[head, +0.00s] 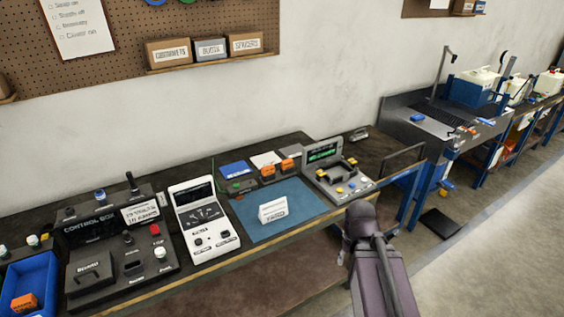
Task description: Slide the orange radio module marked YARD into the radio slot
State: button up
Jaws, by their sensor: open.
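Two small orange modules stand side by side at the back of the workbench, a left one (268,172) and a right one (288,165). Another orange block (24,303) lies in the blue bin at the far left. The lettering on all of them is too small to read, so I cannot tell which is marked YARD. A white card (272,211) that seems to read YARD stands on the blue mat (299,206). I cannot clearly make out the radio slot. My arm shows at the lower right, but my gripper's fingers are not in view.
A black control box (90,232) and a white handheld controller (203,217) stand left of the mat. A grey console with a green display (323,152) stands right of it. The blue bin (46,275) is at far left. A sink bench (421,122) is beyond.

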aim_at(288, 163)
jog(key=z, duration=0.05)
jog(key=i, duration=1.25)
jog(key=z, duration=0.05)
